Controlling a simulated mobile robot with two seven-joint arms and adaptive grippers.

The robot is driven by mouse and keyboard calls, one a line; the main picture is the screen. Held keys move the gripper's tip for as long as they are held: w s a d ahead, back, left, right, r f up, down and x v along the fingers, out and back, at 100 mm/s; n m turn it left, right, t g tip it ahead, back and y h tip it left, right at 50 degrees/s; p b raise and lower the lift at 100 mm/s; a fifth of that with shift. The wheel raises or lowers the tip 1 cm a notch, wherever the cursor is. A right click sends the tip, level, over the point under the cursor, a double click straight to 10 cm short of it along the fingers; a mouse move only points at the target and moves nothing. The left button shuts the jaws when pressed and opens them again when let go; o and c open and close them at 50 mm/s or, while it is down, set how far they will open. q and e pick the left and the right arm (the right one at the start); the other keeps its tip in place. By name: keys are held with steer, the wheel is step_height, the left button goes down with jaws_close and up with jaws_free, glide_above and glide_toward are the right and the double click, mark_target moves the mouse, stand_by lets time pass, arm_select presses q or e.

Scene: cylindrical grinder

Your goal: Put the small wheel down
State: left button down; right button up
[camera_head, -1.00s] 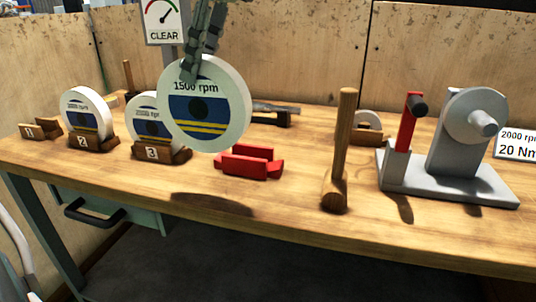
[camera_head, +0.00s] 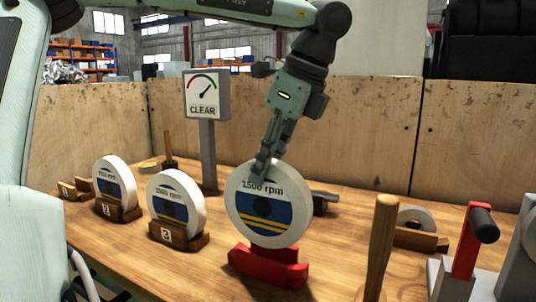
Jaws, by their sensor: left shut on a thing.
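My left gripper (camera_head: 268,160) reaches down from above and is shut on the upper rim of a white wheel (camera_head: 268,207). The wheel has a blue label with yellow stripes marked "1500 rpm". It is held upright, with its lower rim at the red cradle (camera_head: 268,268). The wheel hides part of the cradle; I cannot tell whether they touch. My right gripper is not in view.
Two similar wheels stand upright in wooden holders: wheel 2 (camera_head: 115,187) and wheel 3 (camera_head: 176,202). The wooden holder 1 (camera_head: 75,189) is empty. A gauge sign (camera_head: 206,95) reads "CLEAR". A wooden handle (camera_head: 380,245) and a red lever (camera_head: 467,243) stand at right.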

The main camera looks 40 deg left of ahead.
mark_target(267, 196)
arm_select(q)
step_height(267, 196, down, 2)
step_height(267, 196, down, 3)
steer(key=shift+f+p, duration=0.2)
steer(key=shift+p, duration=0.1)
steer(key=shift+w+f, duration=0.1)
steer(key=shift+f, duration=0.05)
steer(key=c, duration=1.7)
jaws_free()
steer(key=shift+f, duration=0.1)
steer(key=o, duration=0.4)
steer(key=shift+d, duration=0.1)
steer(key=shift+o, duration=0.2)
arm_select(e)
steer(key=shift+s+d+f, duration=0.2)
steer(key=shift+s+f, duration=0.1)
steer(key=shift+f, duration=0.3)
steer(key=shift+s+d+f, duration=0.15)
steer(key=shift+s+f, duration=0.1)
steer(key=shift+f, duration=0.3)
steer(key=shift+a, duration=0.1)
